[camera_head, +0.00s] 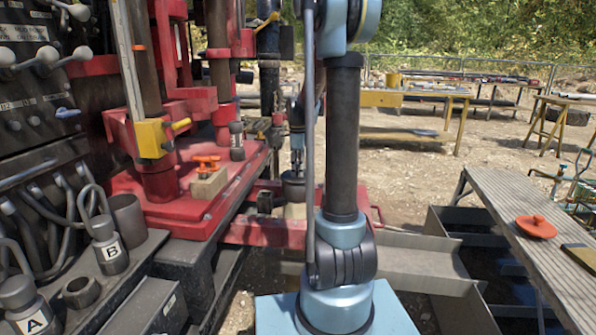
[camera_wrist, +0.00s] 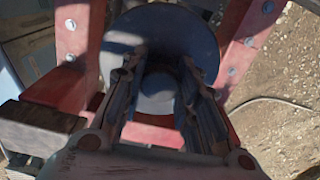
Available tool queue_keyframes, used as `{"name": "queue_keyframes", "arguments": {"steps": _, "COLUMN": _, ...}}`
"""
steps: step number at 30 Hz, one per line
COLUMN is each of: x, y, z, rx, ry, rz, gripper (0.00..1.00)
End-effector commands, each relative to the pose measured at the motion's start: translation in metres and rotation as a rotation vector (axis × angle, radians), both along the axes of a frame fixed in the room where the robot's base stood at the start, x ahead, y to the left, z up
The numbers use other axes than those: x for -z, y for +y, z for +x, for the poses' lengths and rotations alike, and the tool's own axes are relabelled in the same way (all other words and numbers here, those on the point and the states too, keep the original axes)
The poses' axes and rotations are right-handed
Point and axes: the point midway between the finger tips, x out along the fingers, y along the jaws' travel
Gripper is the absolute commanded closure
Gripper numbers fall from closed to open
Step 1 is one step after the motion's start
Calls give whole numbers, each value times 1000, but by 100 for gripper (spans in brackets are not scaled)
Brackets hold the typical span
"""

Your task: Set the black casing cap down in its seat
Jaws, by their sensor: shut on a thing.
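The black casing cap (camera_wrist: 155,35) is a dark round disc with a central knob, seen from above in the wrist view. My gripper (camera_wrist: 162,72) is shut on its knob, one finger on each side. In the head view my gripper (camera_head: 297,158) points down, with the dark cap (camera_head: 293,187) under it beside the red rig base. The cap looks roughly level. Its seat is hidden beneath the cap, and I cannot tell whether the cap touches anything below.
Red beams (camera_wrist: 245,45) flank the cap. The red rig base (camera_head: 215,190) stands left of it, with an orange-handled valve (camera_head: 207,165) on top. A bench (camera_head: 540,260) with an orange lid (camera_head: 536,228) stands right.

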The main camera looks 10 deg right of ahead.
Motion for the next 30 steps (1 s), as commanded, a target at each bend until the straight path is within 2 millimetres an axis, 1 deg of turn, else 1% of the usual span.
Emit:
{"name": "queue_keyframes", "arguments": {"steps": 29, "x": 12, "y": -1, "z": 0, "rx": 2, "ry": 1, "rz": 0, "gripper": 99}}
{"name": "queue_keyframes", "arguments": {"steps": 30, "x": 12, "y": -1, "z": -1, "rx": 2, "ry": 1, "rz": 0, "gripper": 62}}
